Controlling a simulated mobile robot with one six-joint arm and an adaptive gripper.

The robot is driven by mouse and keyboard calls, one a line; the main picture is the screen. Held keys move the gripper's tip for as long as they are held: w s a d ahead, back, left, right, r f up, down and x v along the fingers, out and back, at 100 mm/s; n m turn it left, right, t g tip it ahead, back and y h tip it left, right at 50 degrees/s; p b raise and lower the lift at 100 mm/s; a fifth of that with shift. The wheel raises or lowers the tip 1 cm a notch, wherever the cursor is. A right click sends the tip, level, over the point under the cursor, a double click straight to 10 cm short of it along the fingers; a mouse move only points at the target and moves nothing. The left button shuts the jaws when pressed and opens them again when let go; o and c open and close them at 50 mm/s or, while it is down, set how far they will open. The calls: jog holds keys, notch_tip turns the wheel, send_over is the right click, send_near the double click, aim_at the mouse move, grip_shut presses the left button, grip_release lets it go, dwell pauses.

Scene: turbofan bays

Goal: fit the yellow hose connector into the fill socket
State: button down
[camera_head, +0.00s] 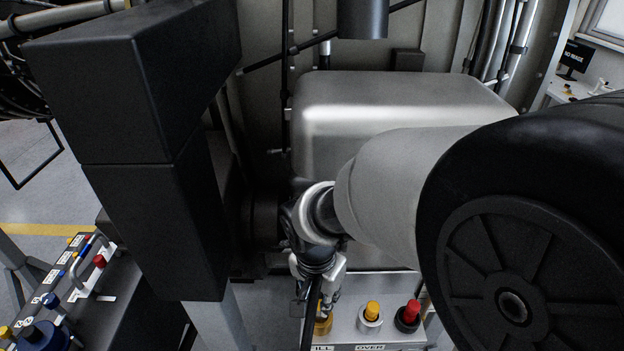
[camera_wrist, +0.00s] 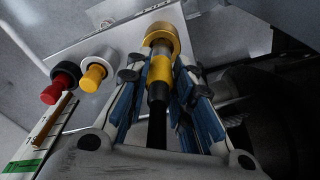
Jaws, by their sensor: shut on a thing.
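The yellow hose connector (camera_wrist: 159,73) is between the fingers of my gripper (camera_wrist: 157,92) in the wrist view, with a black hose trailing from its near end. Its far end meets the brass-coloured fill socket (camera_wrist: 161,36) on the grey panel and looks in line with it; I cannot tell how deep it sits. In the head view my gripper (camera_head: 321,285) points down over the socket (camera_head: 322,326), just above the "FILL" label. My gripper and the hose hide most of the connector there.
A yellow plug in a pale ring (camera_head: 371,312) and a red plug in a black ring (camera_head: 408,316) stand right of the socket on the panel. A large grey tank (camera_head: 390,105) is behind. A dark panel with several fittings (camera_head: 100,290) is at lower left.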

jog(key=shift+f, duration=1.5)
jog(key=shift+f+b, duration=0.2)
jog(key=shift+b, duration=0.1)
jog(key=c, duration=1.4)
grip_release()
jog(key=shift+r, duration=0.15)
notch_tip(320, 180, up, 12)
jog(key=s+p, duration=0.1)
jog(key=p, duration=0.1)
jog(key=s+d+r+n+t, duration=0.1)
jog(key=s+d+r+n, duration=0.2)
jog(key=s+d, duration=0.2)
jog(key=s+d+r+n+t, duration=0.2)
jog(key=s+d+r+n, duration=0.1)
jog(key=s+d, duration=0.3)
jog(key=shift+s+n+y, duration=0.4)
jog(key=shift+s+n, duration=0.1)
jog(key=shift+s, duration=0.2)
